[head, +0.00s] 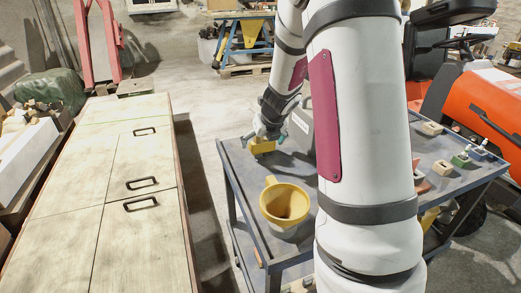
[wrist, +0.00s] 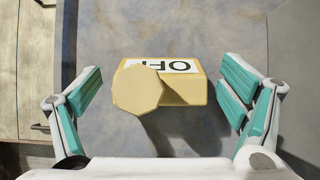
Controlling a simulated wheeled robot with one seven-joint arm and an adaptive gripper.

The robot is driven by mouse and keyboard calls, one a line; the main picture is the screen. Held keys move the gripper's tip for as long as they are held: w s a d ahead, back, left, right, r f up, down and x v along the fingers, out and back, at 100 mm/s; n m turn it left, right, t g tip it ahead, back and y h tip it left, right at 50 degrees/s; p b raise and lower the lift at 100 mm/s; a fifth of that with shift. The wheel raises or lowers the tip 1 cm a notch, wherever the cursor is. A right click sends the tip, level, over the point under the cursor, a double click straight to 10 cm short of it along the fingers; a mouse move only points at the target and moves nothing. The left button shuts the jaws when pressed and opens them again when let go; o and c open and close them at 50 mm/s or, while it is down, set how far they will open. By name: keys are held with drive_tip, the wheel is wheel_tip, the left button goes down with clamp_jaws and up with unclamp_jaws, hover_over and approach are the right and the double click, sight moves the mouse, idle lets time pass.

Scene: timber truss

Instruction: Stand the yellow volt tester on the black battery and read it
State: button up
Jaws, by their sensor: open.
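The yellow volt tester (wrist: 185,90) lies on the cart top in the wrist view, with a white label reading "OFF" and an eight-sided knob-like part in front. It also shows in the head view as a small yellow block (head: 262,146) at the cart's far left corner. My gripper (wrist: 160,88) is open above it, one finger on each side with gaps; it shows in the head view (head: 269,128) just over the tester.
The grey-blue cart (head: 243,180) also holds a yellow funnel-like vessel (head: 284,203). Several small blocks, one a beige block (head: 430,128), sit at its right side. A wooden cabinet (head: 95,170) is at left, and an orange machine (head: 480,105) at right. My arm hides the cart's middle.

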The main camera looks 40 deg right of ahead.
drive_tip(key=shift+w+f, duration=0.2)
drive_tip(key=shift+f, duration=0.05)
drive_tip(key=shift+r, duration=0.1)
drive_tip(key=c, duration=1.3)
drive_tip(key=shift+c, duration=0.2)
drive_tip(key=shift+r, duration=0.1)
